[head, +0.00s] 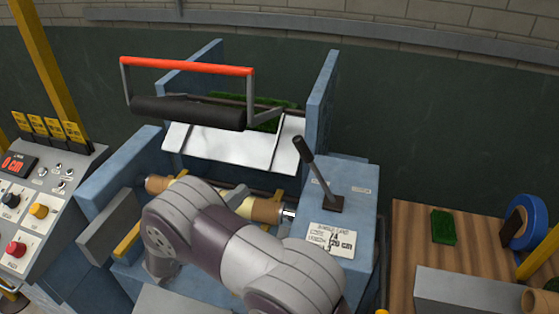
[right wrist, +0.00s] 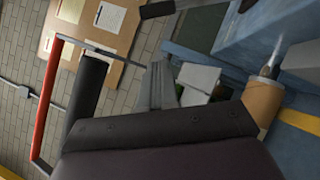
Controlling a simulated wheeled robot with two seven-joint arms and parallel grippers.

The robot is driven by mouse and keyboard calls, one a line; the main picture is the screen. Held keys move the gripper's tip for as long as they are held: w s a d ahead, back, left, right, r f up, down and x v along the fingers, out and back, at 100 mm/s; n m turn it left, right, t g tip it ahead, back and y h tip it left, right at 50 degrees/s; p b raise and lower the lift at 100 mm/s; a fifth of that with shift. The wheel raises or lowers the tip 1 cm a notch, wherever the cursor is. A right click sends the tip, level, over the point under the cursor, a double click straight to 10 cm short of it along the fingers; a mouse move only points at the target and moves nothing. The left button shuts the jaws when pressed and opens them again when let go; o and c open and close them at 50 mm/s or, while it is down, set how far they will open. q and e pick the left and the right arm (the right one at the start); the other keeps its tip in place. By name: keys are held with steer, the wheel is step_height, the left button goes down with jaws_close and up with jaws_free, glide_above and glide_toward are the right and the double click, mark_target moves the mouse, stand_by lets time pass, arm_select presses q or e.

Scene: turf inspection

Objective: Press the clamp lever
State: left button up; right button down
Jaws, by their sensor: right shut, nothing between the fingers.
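A lever with a black grip (head: 318,172) leans up and to the left from a dark base on the right blue housing in the head view. I take it to be the clamp lever. A second handle, a red bar (head: 185,66) on metal side arms, stands raised over the machine. It also shows in the right wrist view (right wrist: 46,105). My right gripper (right wrist: 161,86) is shut and empty, with its fingers in front of the machine. In the head view my own arm largely hides it, left of and below the black-gripped lever and apart from it. My left gripper is out of view.
A tan roll (head: 262,210) with a metal end lies between the blue walls behind my arm. A black roller (head: 188,111) hangs below the red bar. A control panel (head: 40,205) stands left; a wooden table (head: 412,240) with a turf piece (head: 443,227) stands right.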

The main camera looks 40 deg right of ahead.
mark_target(316, 170)
steer(key=s+r+p+x, duration=0.1)
steer(key=p+x, duration=0.4)
steer(key=x, duration=0.8)
steer(key=shift+s, duration=0.75)
steer(key=shift+a, duration=0.1)
